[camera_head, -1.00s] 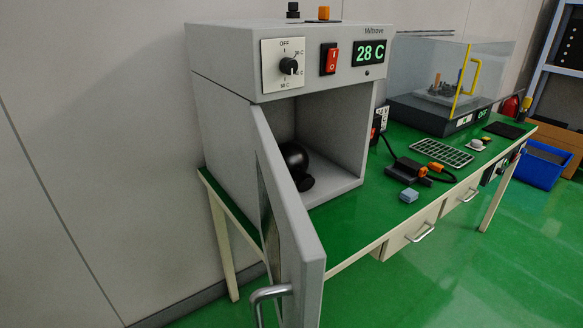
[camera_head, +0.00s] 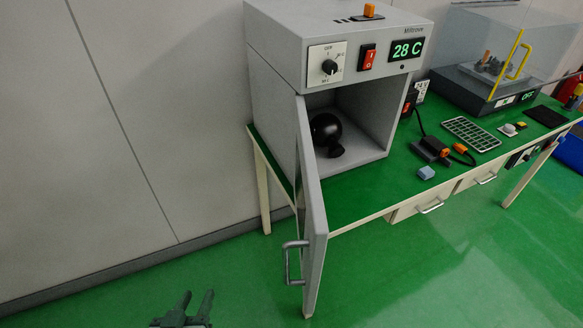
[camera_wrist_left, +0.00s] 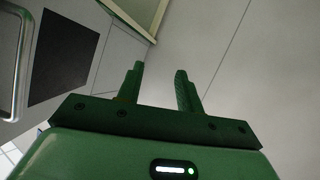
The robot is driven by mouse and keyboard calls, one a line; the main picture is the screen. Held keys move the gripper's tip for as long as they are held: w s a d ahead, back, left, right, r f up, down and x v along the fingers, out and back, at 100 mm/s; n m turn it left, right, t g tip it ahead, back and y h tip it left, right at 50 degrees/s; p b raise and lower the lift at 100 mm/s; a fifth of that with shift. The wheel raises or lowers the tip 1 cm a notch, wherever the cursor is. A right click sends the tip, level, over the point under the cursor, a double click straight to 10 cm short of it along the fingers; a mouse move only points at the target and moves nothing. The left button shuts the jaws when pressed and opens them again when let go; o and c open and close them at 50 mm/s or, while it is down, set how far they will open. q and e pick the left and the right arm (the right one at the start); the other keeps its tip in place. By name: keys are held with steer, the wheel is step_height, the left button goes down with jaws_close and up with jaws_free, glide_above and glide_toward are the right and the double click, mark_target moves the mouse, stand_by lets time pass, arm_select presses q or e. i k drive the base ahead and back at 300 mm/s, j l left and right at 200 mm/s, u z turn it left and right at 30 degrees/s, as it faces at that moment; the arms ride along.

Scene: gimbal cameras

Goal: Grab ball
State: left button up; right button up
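The black ball (camera_head: 325,127) sits inside the open grey oven (camera_head: 375,120), on the left side of its chamber, with a smaller dark part at its lower right. The oven door (camera_head: 312,200) stands swung open toward me and its edge is close to the ball in the picture. My left gripper (camera_head: 197,300) is at the bottom of the head view, low and left of the door, far from the ball. In the left wrist view its two green fingers (camera_wrist_left: 159,85) are apart with nothing between them. My right gripper is not in view.
The door handle (camera_head: 291,262) sticks out at the door's free side. The floor before the bench is free.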

mark_target(326, 129)
steer(key=l+u, duration=0.2)
steer(key=l, duration=1.55)
steer(key=i+l+u, duration=0.25)
steer(key=i+l, duration=0.55)
steer(key=i, duration=0.75)
steer(key=u, duration=0.05)
